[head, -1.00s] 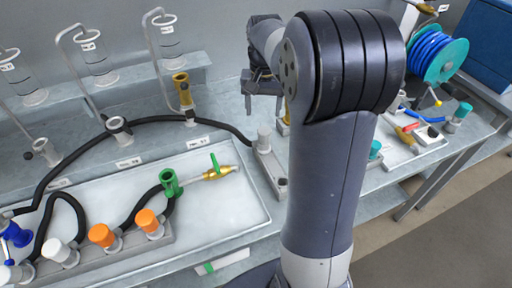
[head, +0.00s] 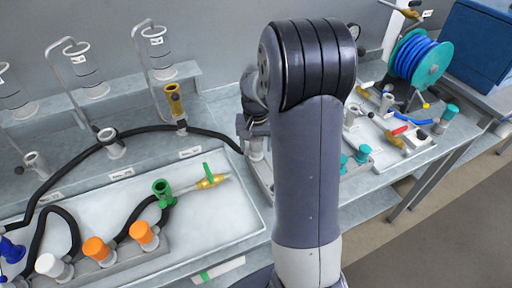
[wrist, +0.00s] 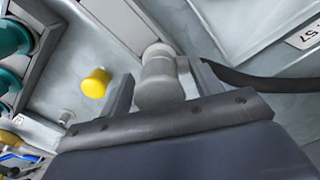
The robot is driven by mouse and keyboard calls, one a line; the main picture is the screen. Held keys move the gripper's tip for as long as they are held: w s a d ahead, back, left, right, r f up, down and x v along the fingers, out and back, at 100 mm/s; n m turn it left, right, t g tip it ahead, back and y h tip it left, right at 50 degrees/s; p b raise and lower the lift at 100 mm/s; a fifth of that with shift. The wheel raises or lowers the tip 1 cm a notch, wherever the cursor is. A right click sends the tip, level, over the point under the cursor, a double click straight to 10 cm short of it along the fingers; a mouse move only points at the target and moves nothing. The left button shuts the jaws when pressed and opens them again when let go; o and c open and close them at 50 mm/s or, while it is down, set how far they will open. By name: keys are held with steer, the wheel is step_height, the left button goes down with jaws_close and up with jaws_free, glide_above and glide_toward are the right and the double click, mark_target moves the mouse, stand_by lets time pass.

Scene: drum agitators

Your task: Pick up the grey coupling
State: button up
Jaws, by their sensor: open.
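A grey coupling (wrist: 160,78) stands between the two fingers of my gripper (wrist: 164,86) in the wrist view, with a black hose running off to its right. The fingers are open, one on each side of it; I cannot tell whether either touches it. In the head view my gripper (head: 256,128) is partly hidden behind my arm. The coupling (head: 256,150) shows just below it, at the right end of the long black hose.
A yellow cap (wrist: 96,83) stands left of my gripper in the wrist view, with teal fittings beyond. In the head view a white tray (head: 215,240) holds orange-capped fittings and a green coupling (head: 163,190). A blue hose reel (head: 420,58) stands at the right.

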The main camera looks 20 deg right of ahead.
steer(key=shift+c, duration=0.2)
steer(key=c, duration=1.2)
steer(key=shift+r, duration=0.1)
step_height(320, 180, up, 10)
steer(key=shift+f+b, duration=0.1)
steer(key=shift+b, duration=0.2)
